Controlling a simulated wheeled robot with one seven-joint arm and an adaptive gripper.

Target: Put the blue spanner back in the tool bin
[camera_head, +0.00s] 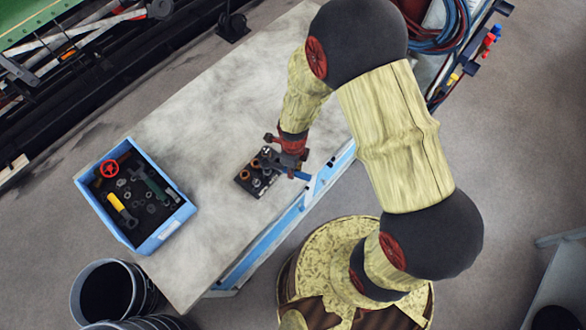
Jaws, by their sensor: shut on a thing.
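The tool bin (166,233) is a light-blue open box with a dark inside, at the left end of the workbench. It holds a yellow-handled tool, a green-handled tool, a red wheel-shaped part and several small rings. My gripper (288,165) is over the bench near its right edge, well to the right of the bin. It is shut on the blue spanner (301,175), whose blue end shows at the right of the fingers. The rest of the spanner is hidden by the gripper, and I cannot tell whether it touches anything below.
A small black block (246,185) with several metal and brass parts sits on the bench (190,120), just left of and below my gripper. The bench top between block and bin is clear. Black buckets (108,290) stand on the floor below the bin.

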